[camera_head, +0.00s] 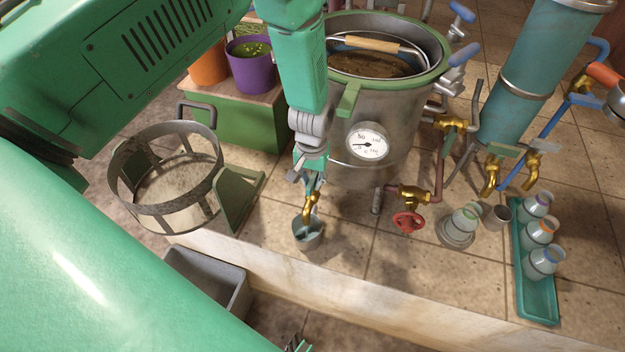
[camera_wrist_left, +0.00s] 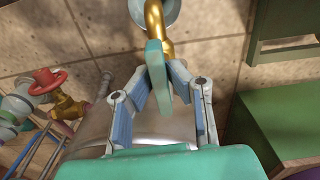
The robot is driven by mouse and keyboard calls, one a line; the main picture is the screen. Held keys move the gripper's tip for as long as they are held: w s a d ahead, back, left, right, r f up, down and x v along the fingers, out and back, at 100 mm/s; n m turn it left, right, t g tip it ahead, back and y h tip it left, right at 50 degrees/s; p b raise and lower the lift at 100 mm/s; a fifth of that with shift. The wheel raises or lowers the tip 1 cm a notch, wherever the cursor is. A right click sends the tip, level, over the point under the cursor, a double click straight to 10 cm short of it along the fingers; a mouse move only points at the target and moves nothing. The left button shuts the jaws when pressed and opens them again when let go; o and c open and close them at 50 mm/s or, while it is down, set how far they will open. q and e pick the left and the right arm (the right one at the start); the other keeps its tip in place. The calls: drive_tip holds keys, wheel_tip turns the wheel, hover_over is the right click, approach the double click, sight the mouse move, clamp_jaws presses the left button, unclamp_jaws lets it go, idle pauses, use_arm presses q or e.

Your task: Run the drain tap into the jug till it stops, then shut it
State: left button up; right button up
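The drain tap (camera_head: 309,211) is a brass spout low on the front of the steel still (camera_head: 345,110). A small grey metal jug (camera_head: 307,240) stands upright on the tiles right under the spout. No stream shows, and the jug's level is not clear. My left gripper (camera_head: 312,178) is at the tap from above. In the left wrist view its fingers (camera_wrist_left: 160,82) close on the tap's flat teal lever (camera_wrist_left: 156,62) from both sides, beside the brass neck (camera_wrist_left: 156,22). A small green and dark piece at the head view's bottom edge may be my right gripper; its state is hidden.
A red-wheeled valve (camera_head: 408,221) is right of the tap. Farther right are a small jar (camera_head: 465,218), a metal cup (camera_head: 497,217) and a teal tray (camera_head: 535,300) with several jars. The ledge drops off in front.

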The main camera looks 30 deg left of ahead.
sight(313, 178)
use_arm(q)
drive_tip(key=o, duration=0.3)
drive_tip(key=shift+w+r, duration=0.15)
drive_tip(key=shift+w, duration=0.1)
drive_tip(key=shift+o, duration=0.2)
drive_tip(key=shift+s, duration=0.1)
wheel_tip(313, 178, up, 12)
